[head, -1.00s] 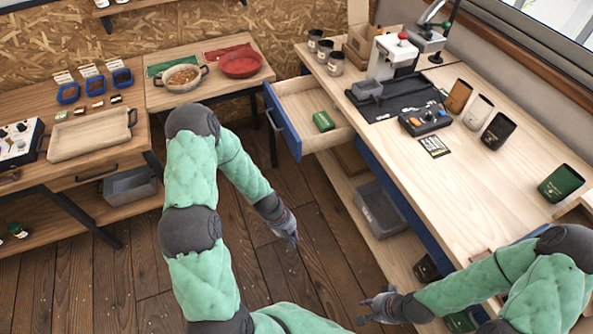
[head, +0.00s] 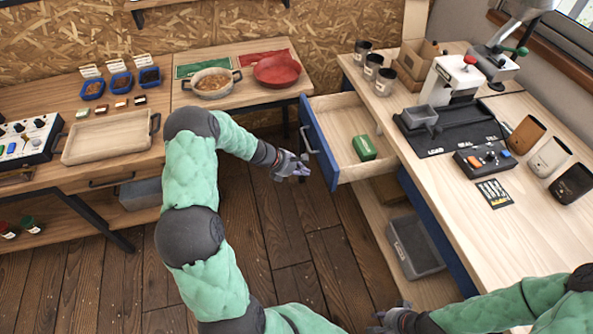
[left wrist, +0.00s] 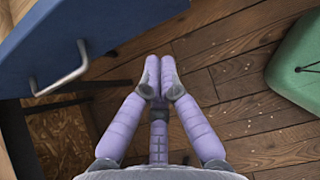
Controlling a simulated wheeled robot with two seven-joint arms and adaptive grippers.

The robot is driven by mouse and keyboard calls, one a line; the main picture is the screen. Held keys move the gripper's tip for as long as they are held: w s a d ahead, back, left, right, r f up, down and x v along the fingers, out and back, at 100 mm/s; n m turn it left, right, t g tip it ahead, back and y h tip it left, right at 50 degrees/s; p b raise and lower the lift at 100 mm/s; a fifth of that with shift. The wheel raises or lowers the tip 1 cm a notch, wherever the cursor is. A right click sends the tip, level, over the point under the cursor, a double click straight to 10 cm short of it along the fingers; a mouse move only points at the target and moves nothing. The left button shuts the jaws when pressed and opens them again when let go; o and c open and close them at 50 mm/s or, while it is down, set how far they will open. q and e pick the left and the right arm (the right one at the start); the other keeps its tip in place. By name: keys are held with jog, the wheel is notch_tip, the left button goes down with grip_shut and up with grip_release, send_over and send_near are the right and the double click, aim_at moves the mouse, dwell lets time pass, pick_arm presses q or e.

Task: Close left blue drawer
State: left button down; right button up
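The left blue drawer (head: 319,150) is pulled open from the workbench, with a small green box (head: 364,148) inside. Its metal handle (head: 308,140) is on the blue front. My left gripper (head: 303,168) is just left of this front, near the handle; I cannot tell whether it touches. In the left wrist view, the blue front (left wrist: 110,22) and handle (left wrist: 64,75) are at upper left, apart from the fingers. The left gripper's fingertips (left wrist: 160,77) are drawn together with nothing between them. My right gripper (head: 388,320) is at the bottom edge, partly cut off.
The wooden floor between the benches is clear.

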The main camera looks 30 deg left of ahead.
aim_at(328, 174)
pick_arm(q)
jog(key=w+d, duration=0.1)
jog(key=w+d+f+b, duration=0.1)
jog(key=w, duration=0.1)
jog(key=w+d+f, duration=0.1)
jog(key=d, duration=0.1)
jog(key=shift+w+f+b, duration=0.1)
jog(key=shift+w+b, duration=0.2)
jog(key=shift+w, duration=0.05)
pick_arm(e)
notch_tip(328, 174, down, 2)
pick_arm(q)
jog(key=shift+w+d, duration=0.1)
jog(key=shift+d, duration=0.05)
pick_arm(e)
jog(key=shift+d, duration=0.1)
